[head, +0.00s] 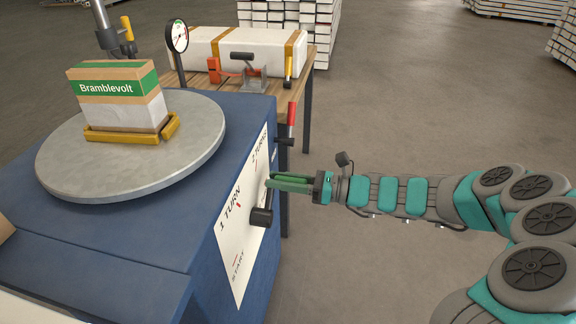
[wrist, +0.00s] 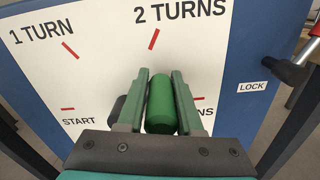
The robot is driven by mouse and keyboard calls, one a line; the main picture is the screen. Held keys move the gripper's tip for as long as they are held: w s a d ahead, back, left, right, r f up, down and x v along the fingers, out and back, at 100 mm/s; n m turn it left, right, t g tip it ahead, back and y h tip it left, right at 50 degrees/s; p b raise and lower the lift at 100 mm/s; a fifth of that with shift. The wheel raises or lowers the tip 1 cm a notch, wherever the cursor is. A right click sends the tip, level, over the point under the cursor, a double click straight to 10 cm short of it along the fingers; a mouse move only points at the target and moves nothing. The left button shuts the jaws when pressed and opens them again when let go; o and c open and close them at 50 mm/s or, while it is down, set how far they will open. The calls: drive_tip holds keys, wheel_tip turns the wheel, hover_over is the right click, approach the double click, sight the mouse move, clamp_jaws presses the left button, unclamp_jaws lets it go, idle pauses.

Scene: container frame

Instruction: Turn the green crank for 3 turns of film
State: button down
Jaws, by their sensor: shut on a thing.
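The green crank handle (wrist: 160,105) stands between the two fingers of my gripper (wrist: 160,75) in the wrist view, and the gripper is shut on it. In the head view my gripper (head: 270,183) reaches in from the right to the panel, and its fingers largely hide the handle. A black cylindrical part (head: 262,217) sits just below the fingertips. The white panel (wrist: 100,30) reads START, 1 TURN and 2 TURNS with red marks; another label at lower right is partly hidden by the gripper. A box labelled Bramblevolt (head: 115,95) stands on the grey turntable (head: 60,165).
A lever with a red grip (head: 291,113) stands by the panel's far edge, and a LOCK label (wrist: 252,87) is beside it. A wooden table (head: 308,70) behind carries a long white package (head: 200,45) and tools. Open floor lies to the right.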

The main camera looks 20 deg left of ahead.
drive_tip(key=shift+w+a+f+m+p, duration=0.1)
drive_tip(key=shift+w+f+m+p, duration=0.15)
drive_tip(key=shift+f+m, duration=0.35)
drive_tip(key=shift+w+f+m+p, duration=0.15)
drive_tip(key=shift+w+f+m, duration=0.1)
drive_tip(key=shift+f+m, duration=0.35)
drive_tip(key=c, duration=0.6)
unclamp_jaws()
drive_tip(key=shift+r, duration=0.15)
drive_tip(key=v, duration=0.8)
drive_tip(key=shift+b, duration=0.3)
